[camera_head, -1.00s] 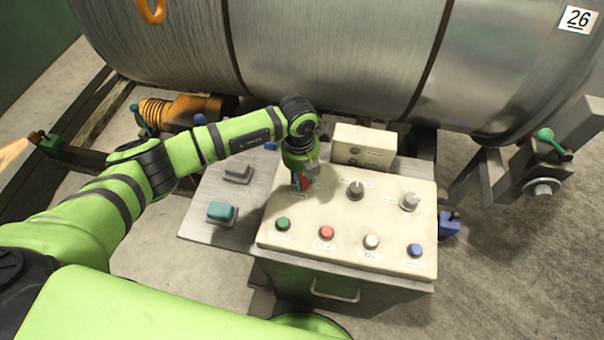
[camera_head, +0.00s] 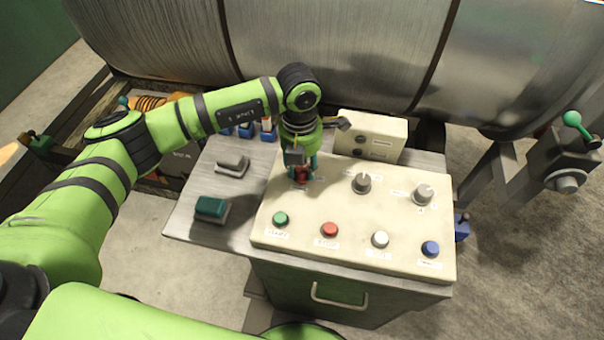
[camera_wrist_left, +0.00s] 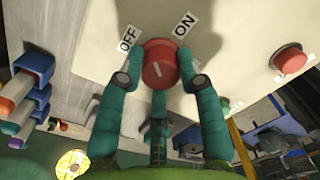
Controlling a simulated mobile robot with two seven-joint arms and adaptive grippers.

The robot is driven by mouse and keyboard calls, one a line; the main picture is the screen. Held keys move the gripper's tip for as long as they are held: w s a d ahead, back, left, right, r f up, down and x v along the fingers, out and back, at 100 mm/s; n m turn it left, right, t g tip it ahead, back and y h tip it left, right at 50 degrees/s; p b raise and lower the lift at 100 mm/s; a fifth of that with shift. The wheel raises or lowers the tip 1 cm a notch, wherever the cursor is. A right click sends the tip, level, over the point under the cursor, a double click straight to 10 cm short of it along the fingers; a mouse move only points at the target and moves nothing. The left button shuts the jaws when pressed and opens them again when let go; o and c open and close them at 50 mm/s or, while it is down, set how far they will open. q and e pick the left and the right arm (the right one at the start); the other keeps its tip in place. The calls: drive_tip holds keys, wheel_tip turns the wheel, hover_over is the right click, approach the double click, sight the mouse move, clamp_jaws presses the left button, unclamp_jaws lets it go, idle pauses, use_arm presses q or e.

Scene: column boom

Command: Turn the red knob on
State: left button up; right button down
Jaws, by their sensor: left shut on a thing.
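The red knob (camera_head: 301,174) is at the upper left of the cream control panel (camera_head: 345,212). I cannot tell surely which label the mark points to. My left gripper (camera_head: 301,170) points down onto the panel, and its teal fingers (camera_wrist_left: 160,80) are shut around the knob. My right gripper is in neither view now.
Grey dials (camera_head: 361,183) and several coloured push buttons (camera_head: 330,230) share the panel. A small cream box (camera_head: 370,137) stands behind it. Teal (camera_head: 211,208) and grey (camera_head: 233,166) switches lie to the left. A large metal drum (camera_head: 330,50) fills the back.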

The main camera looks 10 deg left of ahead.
use_arm(q)
drive_tip(key=m+b, duration=0.2)
drive_tip(key=b, duration=0.1)
drive_tip(key=m+b, duration=0.6)
drive_tip(key=b, duration=0.1)
drive_tip(key=shift+f, duration=0.3)
drive_tip(key=shift+r+m+b, duration=0.15)
drive_tip(key=shift+m+b, duration=0.95)
drive_tip(key=o, duration=1.2)
drive_tip(key=shift+c, duration=0.2)
drive_tip(key=shift+r, duration=0.1)
drive_tip(key=shift+r, duration=0.1)
wheel_tip(320, 180, up, 12)
drive_tip(key=shift+w, duration=0.2)
